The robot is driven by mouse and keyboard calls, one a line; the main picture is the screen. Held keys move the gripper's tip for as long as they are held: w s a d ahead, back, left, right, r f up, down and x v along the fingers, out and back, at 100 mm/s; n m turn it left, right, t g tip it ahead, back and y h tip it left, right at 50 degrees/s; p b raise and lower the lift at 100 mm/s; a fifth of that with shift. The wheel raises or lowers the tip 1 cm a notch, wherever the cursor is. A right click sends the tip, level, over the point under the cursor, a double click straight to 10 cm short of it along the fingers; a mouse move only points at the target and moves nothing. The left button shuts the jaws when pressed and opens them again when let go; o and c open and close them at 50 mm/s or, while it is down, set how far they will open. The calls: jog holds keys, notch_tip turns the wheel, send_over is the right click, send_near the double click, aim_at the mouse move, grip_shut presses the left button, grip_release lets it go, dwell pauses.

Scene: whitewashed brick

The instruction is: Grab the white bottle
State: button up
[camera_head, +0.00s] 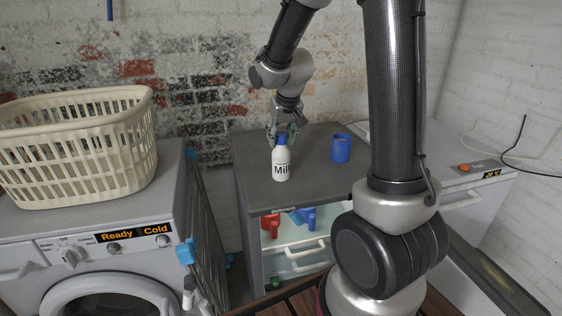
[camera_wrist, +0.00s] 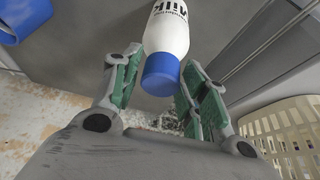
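The white bottle (camera_head: 281,163) has a blue cap and the word "Milk" on it. It stands upright on the dark grey top of a small cabinet (camera_head: 240,166). My gripper (camera_head: 283,133) is behind and above it, around the height of the cap in the head view. In the wrist view, the bottle (camera_wrist: 167,32) lies between the two green-padded fingers of my gripper (camera_wrist: 160,88), with the cap nearest my palm. The fingers are open, with a visible gap on the left side of the cap; the right finger is closer to the cap.
A blue cup (camera_head: 341,149) stands to the right on the cabinet and shows in the wrist view's upper left corner (camera_wrist: 22,18). A cream laundry basket (camera_head: 80,150) sits on a washing machine (camera_head: 130,262) at left. A folded drying rack (camera_head: 205,215) stands between machine and cabinet.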

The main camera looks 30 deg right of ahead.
grip_shut()
